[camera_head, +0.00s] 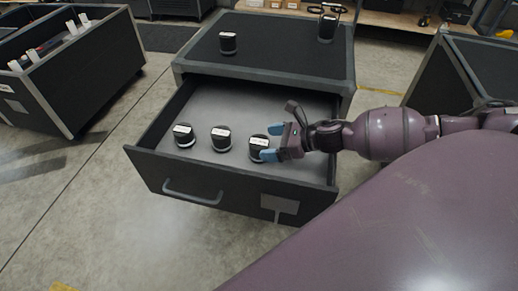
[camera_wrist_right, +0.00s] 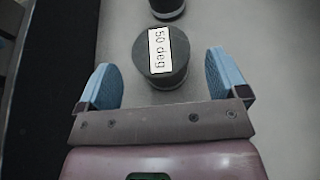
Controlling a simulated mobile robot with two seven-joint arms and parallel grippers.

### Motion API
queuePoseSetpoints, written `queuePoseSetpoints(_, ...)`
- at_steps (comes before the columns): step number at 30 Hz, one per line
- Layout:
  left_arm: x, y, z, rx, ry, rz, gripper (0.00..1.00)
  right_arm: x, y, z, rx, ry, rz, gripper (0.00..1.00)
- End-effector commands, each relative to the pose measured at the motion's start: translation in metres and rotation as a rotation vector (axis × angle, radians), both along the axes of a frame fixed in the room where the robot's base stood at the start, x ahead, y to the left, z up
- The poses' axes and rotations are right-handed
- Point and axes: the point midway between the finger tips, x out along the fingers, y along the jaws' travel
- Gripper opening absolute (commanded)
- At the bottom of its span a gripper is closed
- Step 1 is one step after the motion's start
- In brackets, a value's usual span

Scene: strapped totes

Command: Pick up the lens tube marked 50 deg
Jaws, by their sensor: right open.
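The lens tube marked 50 deg (camera_wrist_right: 171,72) is a short black cylinder with a white label on top, shown in the right wrist view. It stands in the open drawer, between and a little ahead of the fingertips. In the head view it is the rightmost tube (camera_head: 257,151) in the drawer, partly behind the fingers. My right gripper (camera_head: 272,143) is open, with blue fingertips beside the tube; it also shows in the right wrist view (camera_wrist_right: 168,82). My left gripper is not in view.
Two similar tubes, a middle one (camera_head: 221,138) and a left one (camera_head: 185,135), stand in the drawer (camera_head: 250,105). Another tube (camera_head: 228,43) and a taller dark item (camera_head: 327,27) stand on the cabinet top (camera_head: 280,55). The drawer front and side walls surround the tubes; its rear floor is clear.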

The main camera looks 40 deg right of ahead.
Motion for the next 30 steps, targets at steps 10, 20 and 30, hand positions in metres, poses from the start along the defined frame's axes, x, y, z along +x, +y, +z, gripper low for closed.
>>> queuePoseSetpoints(10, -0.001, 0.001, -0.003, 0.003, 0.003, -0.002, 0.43, 0.027, 0.021, -0.015, -0.001, -0.001, 0.0, 0.92)
queuePoseSetpoints(20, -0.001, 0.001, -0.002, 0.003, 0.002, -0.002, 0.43, 0.028, 0.023, -0.016, -0.001, 0.001, 0.0, 0.89)
queuePoseSetpoints(30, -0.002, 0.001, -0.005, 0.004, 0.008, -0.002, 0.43, 0.028, 0.023, -0.016, -0.001, 0.001, 0.0, 0.37)
